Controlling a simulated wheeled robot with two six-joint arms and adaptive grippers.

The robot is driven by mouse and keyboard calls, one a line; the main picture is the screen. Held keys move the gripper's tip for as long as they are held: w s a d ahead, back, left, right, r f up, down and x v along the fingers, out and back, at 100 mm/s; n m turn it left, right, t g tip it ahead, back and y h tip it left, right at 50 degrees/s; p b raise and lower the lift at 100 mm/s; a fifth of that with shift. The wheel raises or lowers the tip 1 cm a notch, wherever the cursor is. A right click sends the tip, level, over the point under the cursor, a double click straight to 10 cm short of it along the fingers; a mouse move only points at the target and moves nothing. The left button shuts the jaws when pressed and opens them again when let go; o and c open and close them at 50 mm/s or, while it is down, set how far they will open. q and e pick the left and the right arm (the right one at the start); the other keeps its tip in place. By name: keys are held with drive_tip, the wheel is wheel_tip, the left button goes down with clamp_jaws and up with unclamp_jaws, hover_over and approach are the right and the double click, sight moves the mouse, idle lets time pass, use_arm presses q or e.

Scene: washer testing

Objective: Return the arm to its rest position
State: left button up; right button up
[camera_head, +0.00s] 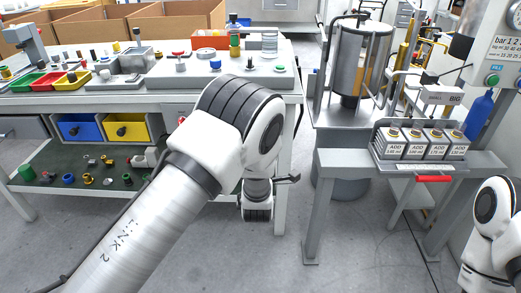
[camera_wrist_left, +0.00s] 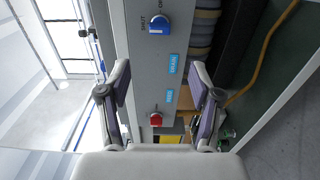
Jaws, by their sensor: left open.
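My left arm (camera_head: 150,220) reaches in from the lower left in the head view, bent at a large joint (camera_head: 262,125) in front of the workbench's right end. Its far end hangs downward, and the gripper itself is mostly hidden there. In the left wrist view my left gripper (camera_wrist_left: 160,68) is open, its two fingers apart with nothing held between them. Beyond the fingers is a grey panel (camera_wrist_left: 143,75) with a blue knob (camera_wrist_left: 159,24) and a red knob (camera_wrist_left: 155,118). Part of my right arm (camera_head: 494,225) shows at the right edge; its gripper is out of view.
The workbench (camera_head: 120,97) bears small parts and coloured trays. A blue bottle (camera_head: 478,115) stands behind. Grey floor (camera_head: 345,240) between them is clear.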

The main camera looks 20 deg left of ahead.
use_arm(q)
drive_tip(key=s+a+f+m+g, duration=0.1)
drive_tip(key=s+a+f+g, duration=0.2)
drive_tip(key=s+f, duration=0.35)
drive_tip(key=s+a+f+m+g+h, duration=0.1)
drive_tip(key=s+a+f+g, duration=0.1)
drive_tip(key=s+f, duration=0.45)
drive_tip(key=s+a+f+m+g, duration=0.1)
drive_tip(key=s+a+f+g, duration=0.25)
drive_tip(key=f, duration=0.45)
drive_tip(key=s+f+m+g+h, duration=0.2)
drive_tip(key=s+f+m+g, duration=0.3)
drive_tip(key=s, duration=0.8)
drive_tip(key=s+d+f+m+g+h, duration=0.1)
drive_tip(key=s+d+m+g, duration=0.1)
drive_tip(key=s+m, duration=0.45)
drive_tip(key=s+d+m+g+h, duration=0.1)
drive_tip(key=s+d+m+g, duration=0.1)
drive_tip(key=s+m, duration=0.45)
wheel_tip(320, 180, up, 23)
drive_tip(key=s+p, duration=0.1)
drive_tip(key=p, duration=2.1)
drive_tip(key=shift+f+p, duration=0.15)
drive_tip(key=shift+p, duration=0.25)
drive_tip(key=shift+s, duration=0.15)
